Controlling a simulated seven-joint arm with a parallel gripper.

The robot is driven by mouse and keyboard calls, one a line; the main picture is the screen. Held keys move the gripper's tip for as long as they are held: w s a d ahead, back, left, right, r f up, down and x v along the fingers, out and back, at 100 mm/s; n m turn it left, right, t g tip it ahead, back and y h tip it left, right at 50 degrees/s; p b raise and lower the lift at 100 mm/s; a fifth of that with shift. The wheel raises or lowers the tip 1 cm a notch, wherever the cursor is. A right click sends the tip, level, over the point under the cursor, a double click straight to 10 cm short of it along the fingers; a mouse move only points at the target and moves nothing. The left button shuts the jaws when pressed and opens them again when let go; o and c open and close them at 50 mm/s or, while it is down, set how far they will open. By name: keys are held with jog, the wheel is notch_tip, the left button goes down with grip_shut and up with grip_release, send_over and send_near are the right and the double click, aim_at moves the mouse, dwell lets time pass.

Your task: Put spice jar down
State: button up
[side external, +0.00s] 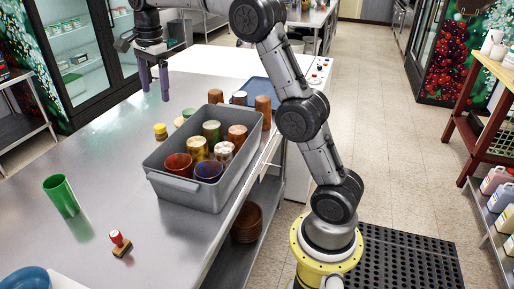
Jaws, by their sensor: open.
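A small yellow jar (160,131), which looks like the spice jar, stands on the steel counter (110,150) just left of the grey bin. My gripper (154,92) is at the upper left, pointing down, with its two purple fingers apart and nothing visible between them. In the picture it is above the yellow jar and apart from it. The jar's label is too small to read.
A grey bin (212,196) holds several coloured cups. A green cup (61,195), a red-knobbed stamp (120,241) and a blue bowl (24,279) stand on the counter's left and front. A blue tray (258,88) lies behind the bin. The counter's middle left is clear.

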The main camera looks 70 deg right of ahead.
jog(key=s+a+r+n+t, duration=0.1)
jog(key=s+a+r+n, duration=0.15)
jog(key=s, duration=0.25)
jog(key=s+a+r+n, duration=0.1)
jog(key=s+a+n, duration=0.2)
jog(key=s+n, duration=0.15)
jog(key=s+a+f+n+t, duration=0.1)
jog(key=s+n, duration=0.3)
jog(key=s, duration=0.4)
jog(key=s+a+f+n+t, duration=0.1)
jog(key=s+a+f+n, duration=0.2)
jog(key=s, duration=0.4)
jog(key=s+a+f+n+t, duration=0.1)
jog(key=s+f+n, duration=0.3)
jog(key=s+n, duration=0.2)
jog(key=s, duration=0.2)
jog(key=shift+s+a+f+n, duration=0.25)
jog(key=shift+s+a+n, duration=0.05)
jog(key=shift+a, duration=0.1)
